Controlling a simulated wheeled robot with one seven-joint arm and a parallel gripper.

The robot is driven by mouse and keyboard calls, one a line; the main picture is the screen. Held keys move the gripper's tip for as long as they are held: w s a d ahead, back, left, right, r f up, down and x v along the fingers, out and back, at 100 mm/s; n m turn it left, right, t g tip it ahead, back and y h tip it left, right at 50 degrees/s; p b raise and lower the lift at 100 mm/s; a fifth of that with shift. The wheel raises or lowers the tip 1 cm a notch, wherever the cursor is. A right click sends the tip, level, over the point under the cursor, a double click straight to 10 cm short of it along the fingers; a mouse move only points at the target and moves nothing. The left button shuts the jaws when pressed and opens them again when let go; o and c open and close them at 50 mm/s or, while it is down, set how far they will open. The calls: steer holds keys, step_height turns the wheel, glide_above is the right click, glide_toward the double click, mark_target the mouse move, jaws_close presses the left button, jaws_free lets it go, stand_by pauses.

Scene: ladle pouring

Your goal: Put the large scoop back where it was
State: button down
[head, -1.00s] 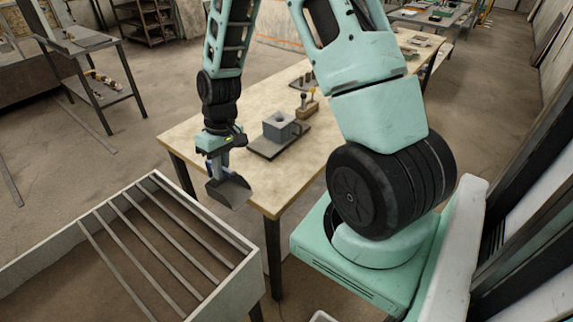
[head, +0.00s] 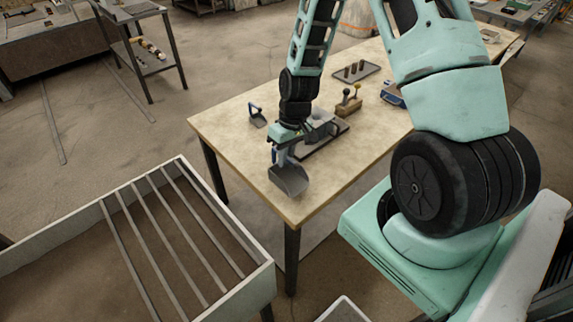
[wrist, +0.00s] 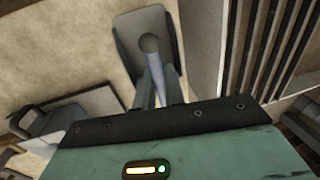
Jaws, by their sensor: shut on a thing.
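The large scoop (head: 289,180) is grey with a flat, wide pan. In the head view it hangs below my gripper (head: 284,154), over the near left part of the table (head: 240,122). My gripper is shut on its handle. The wrist view shows the scoop's pan (wrist: 150,45) beyond the fingers of my gripper (wrist: 158,92), with the handle between them. A smaller scoop (head: 257,117) with a dark blue handle lies on the table at the left. I cannot tell whether the large scoop touches the table.
A grey block-like mould on a dark plate (head: 322,142) sits behind my gripper, partly hidden. A wooden block with a knobbed tool (head: 348,104) and a tray with dark pegs (head: 356,72) stand farther back. A barred bin (head: 245,290) stands at front left.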

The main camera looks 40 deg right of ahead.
mark_target(283, 179)
steer(key=shift+f+p, duration=0.3)
steer(key=shift+f, duration=1.55)
steer(key=shift+f, duration=0.15)
steer(key=c, duration=1.5)
jaws_free()
